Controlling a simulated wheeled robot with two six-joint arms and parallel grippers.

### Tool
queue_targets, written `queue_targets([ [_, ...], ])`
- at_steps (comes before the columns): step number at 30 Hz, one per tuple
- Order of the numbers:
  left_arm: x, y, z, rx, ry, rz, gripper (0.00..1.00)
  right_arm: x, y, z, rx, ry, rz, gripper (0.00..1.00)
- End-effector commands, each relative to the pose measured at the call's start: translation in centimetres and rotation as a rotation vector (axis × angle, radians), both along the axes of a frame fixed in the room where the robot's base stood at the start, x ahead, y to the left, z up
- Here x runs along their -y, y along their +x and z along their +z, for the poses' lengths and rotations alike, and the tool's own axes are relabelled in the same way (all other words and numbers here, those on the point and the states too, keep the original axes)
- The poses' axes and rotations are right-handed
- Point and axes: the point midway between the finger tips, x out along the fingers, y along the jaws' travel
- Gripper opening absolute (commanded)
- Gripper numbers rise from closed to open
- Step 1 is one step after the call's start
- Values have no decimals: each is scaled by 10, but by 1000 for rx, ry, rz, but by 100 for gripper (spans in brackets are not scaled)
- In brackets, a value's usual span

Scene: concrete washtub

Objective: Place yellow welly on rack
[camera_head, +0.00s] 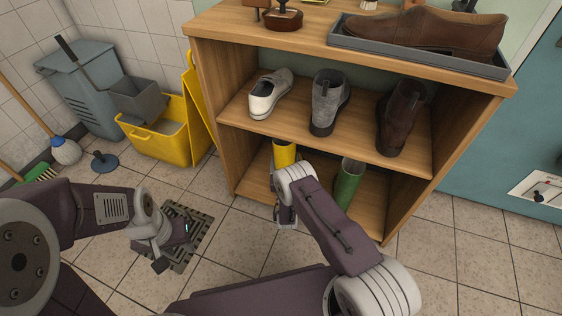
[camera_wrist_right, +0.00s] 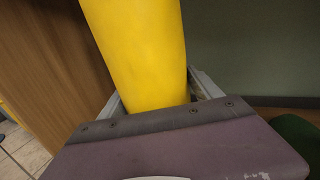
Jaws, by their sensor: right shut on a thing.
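The yellow welly (camera_head: 284,154) is at the left end of the wooden rack's (camera_head: 319,115) lower compartment, its shaft upright. In the right wrist view the yellow welly (camera_wrist_right: 140,50) fills the middle, between the two fingers. My right gripper (camera_wrist_right: 160,95) is shut on it; in the head view my right gripper (camera_head: 286,208) is mostly hidden by its own wrist. The boot's foot is hidden, so I cannot tell whether it touches the shelf. My left gripper (camera_head: 166,256) hangs low over a floor drain, away from the rack; its jaws are too small to read.
A green welly (camera_head: 348,182) stands to the right in the lower compartment. Several shoes stand on the middle shelf, including a grey boot (camera_head: 328,100). A yellow mop bucket (camera_head: 172,142) and a grey bin (camera_head: 85,90) are at the left. Floor at the right is clear.

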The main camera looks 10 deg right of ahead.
Motion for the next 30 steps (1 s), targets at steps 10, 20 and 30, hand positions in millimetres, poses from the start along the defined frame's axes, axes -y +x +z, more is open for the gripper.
queue_targets([
  [10, 0, 0, 0, 0, 0, 0, 36, 0, 0, -1, -2, 1, 2, 98],
  [20, 0, 0, 5, 0, 0, 0, 36, -1, -4, 1, -3, 2, 2, 98],
  [30, 0, 0, 59, 0, 0, 0, 36, -19, -80, 4, -6, -1, 7, 98],
])
